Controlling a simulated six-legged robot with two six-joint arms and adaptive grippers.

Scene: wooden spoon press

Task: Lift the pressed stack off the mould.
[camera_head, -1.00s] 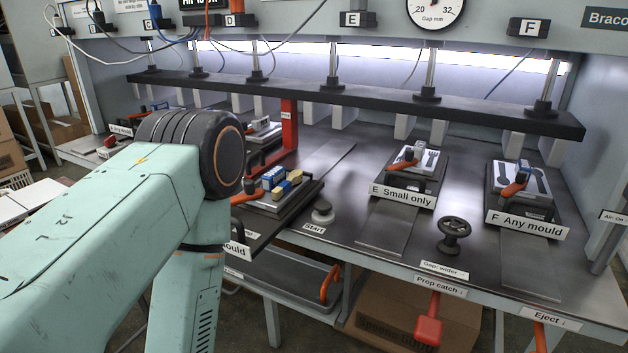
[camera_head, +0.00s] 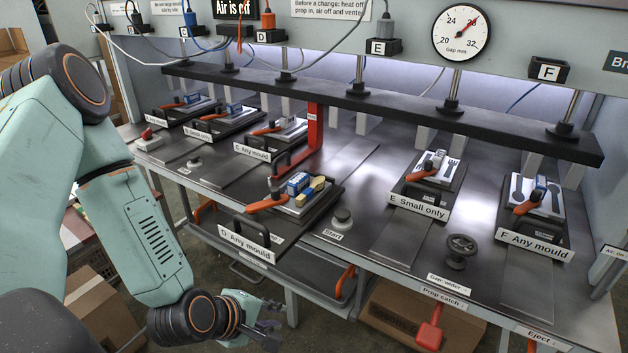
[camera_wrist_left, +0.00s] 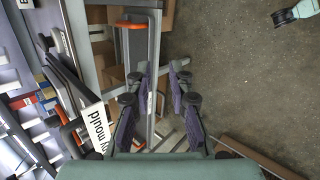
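The mould on station D (camera_head: 322,200), marked "Any mould", is drawn out toward the front edge. On it are a blue-and-white block (camera_head: 299,183), a pale wooden piece (camera_head: 317,185) and an orange-handled clamp (camera_head: 268,204); I cannot tell which parts make up the pressed stack. The blue block shows small in the left wrist view (camera_wrist_left: 49,93). My left gripper (camera_head: 270,330) is low in front of the bench, below and apart from station D. In the wrist view its fingers (camera_wrist_left: 160,80) stand apart with nothing between them. My right gripper is out of view.
Similar moulds stand at the other stations, such as E (camera_head: 428,180) and F (camera_head: 536,205). A red prop (camera_head: 313,140) stands behind station D under the black press bar (camera_head: 380,101). A Start button (camera_head: 342,220) and a handwheel (camera_head: 461,250) sit near the front edge. A shelf tray (camera_head: 270,262) is below.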

